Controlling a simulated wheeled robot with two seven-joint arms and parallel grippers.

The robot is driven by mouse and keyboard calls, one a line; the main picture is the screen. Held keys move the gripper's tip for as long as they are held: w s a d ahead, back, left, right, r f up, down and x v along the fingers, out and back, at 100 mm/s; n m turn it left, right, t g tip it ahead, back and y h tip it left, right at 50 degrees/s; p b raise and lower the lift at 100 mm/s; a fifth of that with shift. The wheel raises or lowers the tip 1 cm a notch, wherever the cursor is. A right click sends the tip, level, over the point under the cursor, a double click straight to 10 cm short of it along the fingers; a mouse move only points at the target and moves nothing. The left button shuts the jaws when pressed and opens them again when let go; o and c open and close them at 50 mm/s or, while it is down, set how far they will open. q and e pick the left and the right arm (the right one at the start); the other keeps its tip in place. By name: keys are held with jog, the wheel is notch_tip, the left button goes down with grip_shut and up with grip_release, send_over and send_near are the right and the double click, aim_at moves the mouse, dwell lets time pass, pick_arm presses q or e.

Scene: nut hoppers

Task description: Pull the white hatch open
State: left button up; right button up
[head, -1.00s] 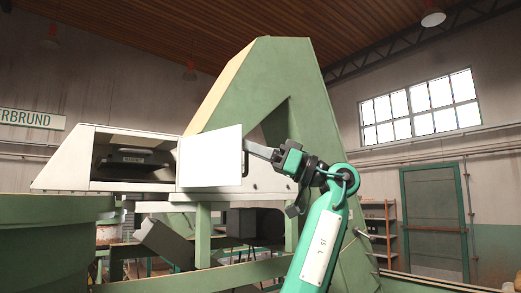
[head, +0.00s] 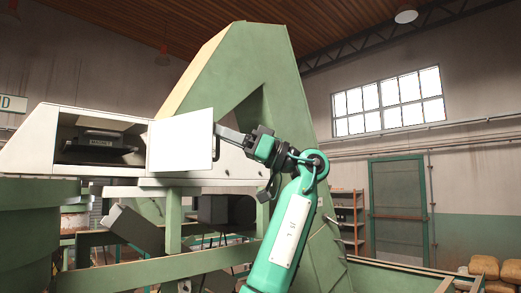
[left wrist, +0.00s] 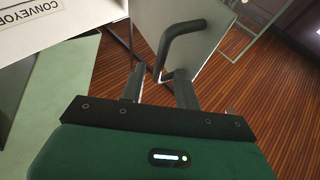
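The white hatch (head: 180,142) is a flat panel on the white housing (head: 30,138). It stands open, beside a dark opening (head: 98,145) to its left. In the left wrist view, the hatch (left wrist: 212,30) shows with its dark bent handle (left wrist: 180,40). My left gripper (head: 217,132) is at the hatch's right edge, by the handle. In the left wrist view, the fingers of this gripper (left wrist: 158,88) are apart. The handle's lower end lies between them, with gaps on both sides. My right gripper is not in view.
A large green A-shaped frame (head: 240,60) stands behind the hatch and my left arm. Green beams (head: 150,268) run below the housing, and a round green hopper (head: 30,220) is at left. A green door (head: 398,210) and a shelf (head: 347,215) are at the right.

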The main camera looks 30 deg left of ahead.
pick_arm(q)
jog(key=b+v, duration=0.3)
jog(key=v, duration=1)
jog(key=shift+w+d+b, duration=0.2)
jog(key=shift+d+b, duration=0.1)
jog(key=shift+d, duration=0.05)
jog(key=shift+a+f, duration=0.1)
